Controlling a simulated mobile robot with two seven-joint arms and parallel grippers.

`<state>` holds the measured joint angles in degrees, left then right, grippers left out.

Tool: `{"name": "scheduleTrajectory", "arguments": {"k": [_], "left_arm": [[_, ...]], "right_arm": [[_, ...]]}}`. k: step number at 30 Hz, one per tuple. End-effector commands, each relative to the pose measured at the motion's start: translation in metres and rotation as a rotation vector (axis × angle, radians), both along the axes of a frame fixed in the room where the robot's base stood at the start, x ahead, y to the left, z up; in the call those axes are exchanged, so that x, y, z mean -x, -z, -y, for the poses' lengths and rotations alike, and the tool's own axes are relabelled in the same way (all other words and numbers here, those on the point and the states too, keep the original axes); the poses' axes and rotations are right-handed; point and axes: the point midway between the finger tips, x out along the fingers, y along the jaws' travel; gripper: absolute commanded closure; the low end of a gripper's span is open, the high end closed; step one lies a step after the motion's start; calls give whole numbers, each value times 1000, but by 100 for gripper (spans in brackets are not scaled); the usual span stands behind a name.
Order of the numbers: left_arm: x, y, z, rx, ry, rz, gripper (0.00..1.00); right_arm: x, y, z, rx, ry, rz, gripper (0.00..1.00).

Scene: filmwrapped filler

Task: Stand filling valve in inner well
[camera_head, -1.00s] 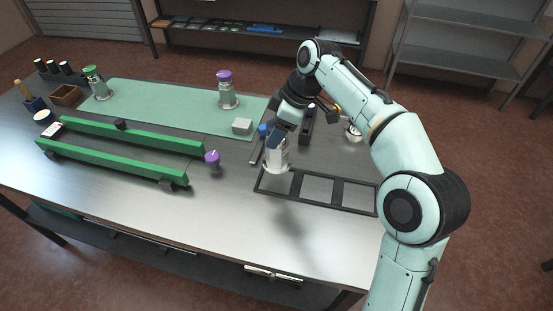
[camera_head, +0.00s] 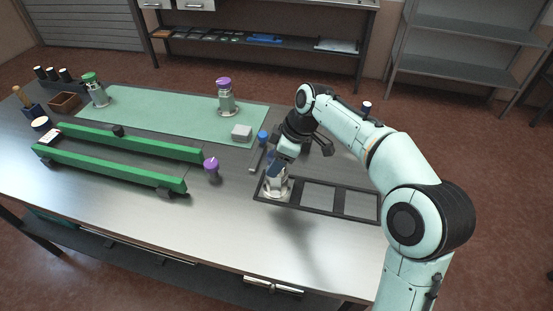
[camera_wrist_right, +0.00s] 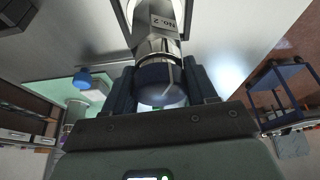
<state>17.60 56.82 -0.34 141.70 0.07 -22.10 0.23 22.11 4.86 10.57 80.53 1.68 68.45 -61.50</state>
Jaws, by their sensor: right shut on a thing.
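The filling valve (camera_head: 275,186), with a pale metal body and a dark blue cap, is held upright by my right gripper (camera_head: 279,168). The gripper is shut around the blue cap, which the right wrist view shows between the fingers (camera_wrist_right: 160,90). The valve's lower end is at the leftmost well of a black three-well frame (camera_head: 335,210) on the table. I cannot tell whether its base touches the well's floor. The frame's middle and right wells look empty. My left gripper is not in view.
A purple-capped valve (camera_head: 226,98) and a green-capped one (camera_head: 96,91) stand at the green mat (camera_head: 165,108). A small purple-topped piece (camera_head: 212,167) stands beside the green rails (camera_head: 110,165). A grey block (camera_head: 241,131) and blue-topped item (camera_head: 262,137) are near. The table front is clear.

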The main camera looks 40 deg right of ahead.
Motion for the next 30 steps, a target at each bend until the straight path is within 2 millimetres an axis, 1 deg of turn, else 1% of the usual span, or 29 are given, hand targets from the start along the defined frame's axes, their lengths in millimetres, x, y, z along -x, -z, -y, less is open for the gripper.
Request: {"name": "scheduleTrajectory", "arguments": {"k": [2,3,4,5,13,17,20,27,30], "left_arm": [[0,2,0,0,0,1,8],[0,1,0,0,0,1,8],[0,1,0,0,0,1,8],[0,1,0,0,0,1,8],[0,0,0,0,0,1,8],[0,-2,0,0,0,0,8],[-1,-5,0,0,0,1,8],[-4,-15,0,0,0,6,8],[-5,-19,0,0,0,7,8]], "right_arm": [[0,1,0,0,0,4,100],[0,2,0,0,0,0,30],[0,2,0,0,0,0,21],[0,2,0,0,0,0,17],[0,1,0,0,0,0,17],[2,-8,2,1,1,2,17],[6,-23,7,2,2,3,17],[20,-73,20,0,2,4,17],[26,-89,25,0,2,3,17]]}}
